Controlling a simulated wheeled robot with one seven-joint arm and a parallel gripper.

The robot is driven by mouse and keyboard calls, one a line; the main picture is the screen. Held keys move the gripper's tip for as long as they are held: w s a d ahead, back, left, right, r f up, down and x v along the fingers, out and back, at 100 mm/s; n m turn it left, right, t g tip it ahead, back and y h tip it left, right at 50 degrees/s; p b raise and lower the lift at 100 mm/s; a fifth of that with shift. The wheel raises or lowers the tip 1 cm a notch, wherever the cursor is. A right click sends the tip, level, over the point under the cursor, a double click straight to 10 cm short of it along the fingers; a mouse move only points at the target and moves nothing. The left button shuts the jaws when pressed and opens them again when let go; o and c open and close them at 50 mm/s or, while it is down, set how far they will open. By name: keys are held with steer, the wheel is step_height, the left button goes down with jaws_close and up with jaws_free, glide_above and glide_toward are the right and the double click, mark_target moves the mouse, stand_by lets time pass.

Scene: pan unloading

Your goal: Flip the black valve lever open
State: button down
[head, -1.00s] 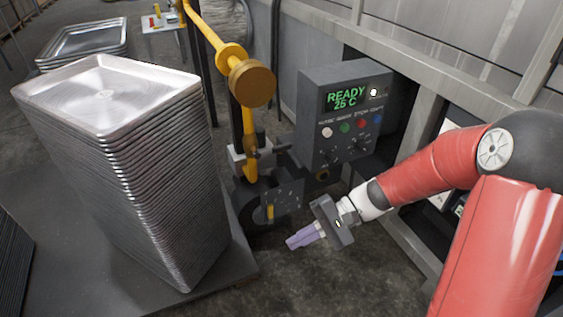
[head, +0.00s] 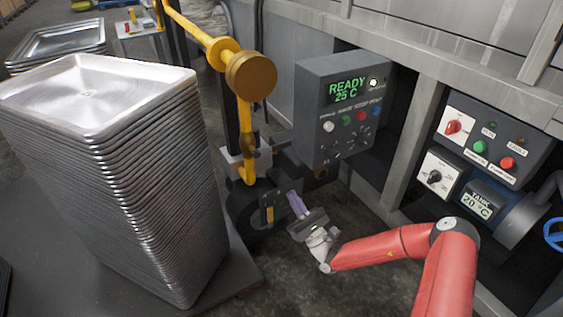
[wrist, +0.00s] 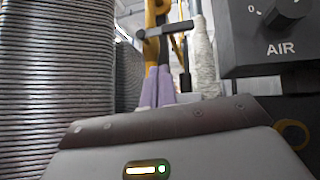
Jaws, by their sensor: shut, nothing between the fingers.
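The black valve lever (wrist: 172,29) shows in the wrist view as a dark bar sticking out sideways across the upright yellow pipe (wrist: 151,48). In the head view the yellow pipe (head: 245,115) comes down beside the control box, with a dark valve body low on it; the lever is too small to make out surely there. My gripper (head: 296,203) has lavender fingers pointing up toward the pipe. They are shut and empty. In the wrist view the fingertips (wrist: 158,72) appear just below the lever, and I see no clear contact.
A tall stack of metal trays (head: 115,170) stands left of the pipe. A grey control box (head: 343,105) reading READY 25 C hangs close on the right. A black wheel-like part (head: 240,215) sits low near my fingers. Open floor lies in front.

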mark_target(273, 148)
steer(key=m+t+h, duration=0.1)
steer(key=w+d+f+m+t+h, duration=0.1)
steer(key=m+t+h, duration=0.1)
steer(key=w+f+m+t+h, duration=0.1)
steer(key=m+h, duration=0.1)
steer(key=shift+d+f+t, duration=0.2)
steer(key=shift+f+t, duration=0.05)
steer(key=shift+t, duration=0.05)
steer(key=s+d+r+b+x, duration=0.1)
steer(key=r+x, duration=0.1)
steer(key=x, duration=1)
steer(key=shift+r, duration=0.25)
steer(key=shift+s+a+r, duration=0.1)
steer(key=shift+a+r, duration=0.05)
